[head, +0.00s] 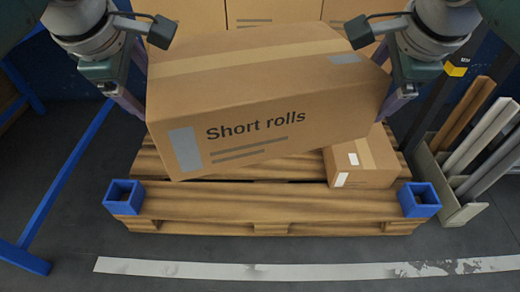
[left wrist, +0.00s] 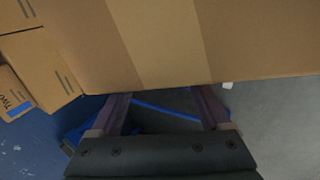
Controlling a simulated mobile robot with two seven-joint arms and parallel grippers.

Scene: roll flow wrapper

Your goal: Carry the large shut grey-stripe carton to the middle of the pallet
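The large shut carton (head: 265,115), marked "Short rolls" with a grey stripe on its front left, is between my two grippers over the pallet (head: 270,207). It is tilted, its right end higher in the head view. My left gripper (head: 128,100) is at its left end and my right gripper (head: 398,100) at its right end. In the left wrist view, the left gripper's fingers (left wrist: 162,105) are wide apart, with the carton (left wrist: 150,45) just beyond them and nothing between them. The right fingertips are too unclear to judge. Whether the carton's underside touches the pallet is hidden.
A small carton (head: 362,160) lies on the pallet's right side, partly covered by the large one. Blue corner posts (head: 123,197) (head: 420,200) stand at the pallet's front corners. More cartons (head: 270,12) stand behind. A rack of long bars (head: 480,140) is at the right.

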